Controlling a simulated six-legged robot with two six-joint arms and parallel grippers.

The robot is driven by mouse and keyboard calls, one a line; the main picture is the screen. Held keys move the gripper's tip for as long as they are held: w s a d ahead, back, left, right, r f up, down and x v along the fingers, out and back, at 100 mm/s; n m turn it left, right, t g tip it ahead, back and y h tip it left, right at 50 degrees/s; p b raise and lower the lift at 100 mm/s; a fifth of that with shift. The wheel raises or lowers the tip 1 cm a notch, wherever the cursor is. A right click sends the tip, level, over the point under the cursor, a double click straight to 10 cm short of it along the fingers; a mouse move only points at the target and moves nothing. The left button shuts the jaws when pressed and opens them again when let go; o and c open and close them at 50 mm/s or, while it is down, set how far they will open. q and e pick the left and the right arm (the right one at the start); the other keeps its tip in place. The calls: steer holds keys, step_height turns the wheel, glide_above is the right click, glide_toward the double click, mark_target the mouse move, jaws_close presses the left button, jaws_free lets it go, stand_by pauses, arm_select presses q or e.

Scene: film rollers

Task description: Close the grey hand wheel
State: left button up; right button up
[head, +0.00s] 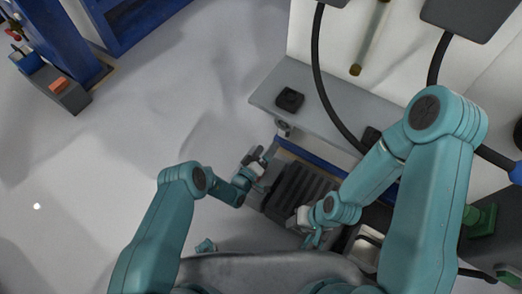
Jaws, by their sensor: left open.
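A small grey round part (283,129), which looks like the hand wheel, sits under the left front edge of the grey shelf. It is small, so its exact setting is unclear. My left gripper (257,158) is open and empty, just below and left of that part, with a small gap between them in the picture. My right gripper (300,218) is lower down, over the right front of a dark ribbed block (294,188). Its fingers are small and partly hidden by its wrist, so I cannot tell whether they are apart.
The grey shelf (322,122) carries a black square-based knob (290,98). Black hoses (317,60) hang from dark boxes above it. A green part (480,218) stands at the right. Blue machinery (60,55) is at the upper left. The pale floor (120,150) on the left is clear.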

arm_select(q)
steer(key=shift+v, duration=1.6)
